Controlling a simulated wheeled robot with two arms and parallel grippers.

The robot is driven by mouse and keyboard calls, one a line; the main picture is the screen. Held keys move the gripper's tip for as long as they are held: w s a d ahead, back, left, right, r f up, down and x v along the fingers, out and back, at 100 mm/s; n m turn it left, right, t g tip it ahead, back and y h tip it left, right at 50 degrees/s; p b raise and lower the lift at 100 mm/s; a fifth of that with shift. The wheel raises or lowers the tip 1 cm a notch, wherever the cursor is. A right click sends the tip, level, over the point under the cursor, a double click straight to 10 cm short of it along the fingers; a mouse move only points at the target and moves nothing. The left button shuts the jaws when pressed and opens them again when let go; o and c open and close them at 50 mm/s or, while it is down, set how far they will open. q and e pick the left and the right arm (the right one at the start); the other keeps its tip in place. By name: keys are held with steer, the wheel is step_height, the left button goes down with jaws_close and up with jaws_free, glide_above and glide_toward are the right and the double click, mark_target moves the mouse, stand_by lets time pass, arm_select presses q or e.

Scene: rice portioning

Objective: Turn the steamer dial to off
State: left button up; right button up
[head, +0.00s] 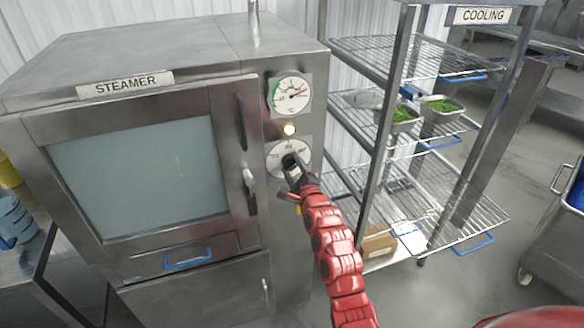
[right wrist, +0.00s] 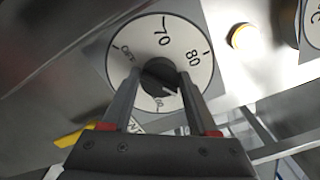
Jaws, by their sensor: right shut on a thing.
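The steamer (head: 140,150) stands at the left of the head view, with its glass door closed. Its round white dial (head: 274,158) is on the right side of the front, below a lit lamp. In the right wrist view the dial face (right wrist: 185,40) has marks for OFF, 70, 80 and a partly hidden one. My right gripper (head: 290,163) is at the dial, its two fingers either side of the black knob (right wrist: 158,72) and shut on it. Which mark the knob points to I cannot tell clearly. My left gripper is not in view.
A temperature gauge (head: 291,95) sits above the lamp (head: 289,129). The door handle (head: 249,180) is just left of the dial. A wire cooling rack (head: 470,208) with green-filled trays stands close on the right. A cart (head: 560,215) is at the far right.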

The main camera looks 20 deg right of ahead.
steer(key=shift+d+f+n+b, duration=0.1)
steer(key=shift+f+n+b, duration=0.1)
steer(key=shift+n+b, duration=0.35)
steer(key=n+b, duration=0.8)
steer(key=b, duration=0.1)
steer(key=shift+f+n, duration=0.15)
steer(key=shift+n, duration=0.2)
steer(key=n+b, duration=0.8)
steer(key=shift+f, duration=0.1)
steer(key=n+b, duration=0.2)
steer(key=n, duration=0.1)
steer(key=n+b, duration=0.2)
steer(key=n, duration=0.1)
steer(key=n+b, duration=0.1)
steer(key=n, duration=0.3)
steer(key=shift+r, duration=0.2)
steer(key=n, duration=0.3)
steer(key=shift+n, duration=0.4)
steer(key=shift+d+r+n+p, duration=0.1)
steer(key=shift+n+p, duration=0.35)
steer(key=shift+n, duration=1.55)
